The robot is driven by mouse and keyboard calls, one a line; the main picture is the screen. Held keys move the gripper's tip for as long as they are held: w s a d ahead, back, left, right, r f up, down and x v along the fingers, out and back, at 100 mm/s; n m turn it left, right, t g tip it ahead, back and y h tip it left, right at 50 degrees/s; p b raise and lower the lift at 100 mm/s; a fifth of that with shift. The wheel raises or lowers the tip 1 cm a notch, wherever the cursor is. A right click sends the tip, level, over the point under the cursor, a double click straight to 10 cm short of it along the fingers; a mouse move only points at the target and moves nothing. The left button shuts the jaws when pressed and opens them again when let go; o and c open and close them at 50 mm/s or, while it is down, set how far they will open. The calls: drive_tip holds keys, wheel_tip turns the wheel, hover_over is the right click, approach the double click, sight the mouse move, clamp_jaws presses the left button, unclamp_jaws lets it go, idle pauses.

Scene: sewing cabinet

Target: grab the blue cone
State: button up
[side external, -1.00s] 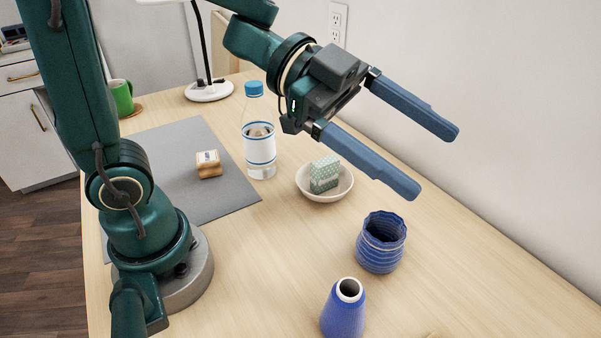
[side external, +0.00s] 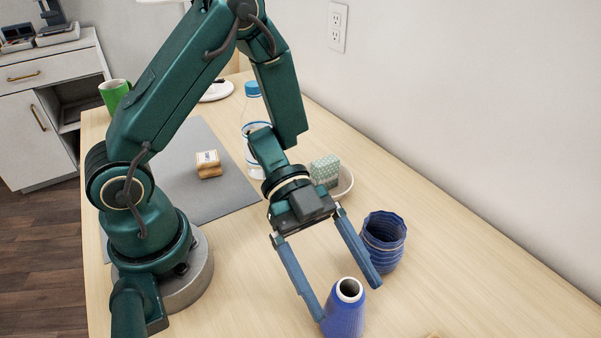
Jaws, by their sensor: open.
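The blue cone (side external: 344,314) stands upright on the table near the bottom of the side view, with a pale ring around its open top. Its base is cut off by the picture's lower edge. My gripper (side external: 348,302) is open and points down toward the cone. One finger is at the cone's left side and the other is up and to its right, close to the blue ribbed cup. Whether either finger touches the cone I cannot tell.
The blue ribbed cup (side external: 384,241) stands just behind and right of the cone, very near my right finger.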

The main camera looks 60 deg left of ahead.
sight(356, 333)
drive_tip(key=shift+d+f, duration=0.3)
drive_tip(key=shift+f, duration=0.05)
drive_tip(key=shift+x, duration=2.2)
clamp_jaws()
drive_tip(key=shift+r, duration=0.15)
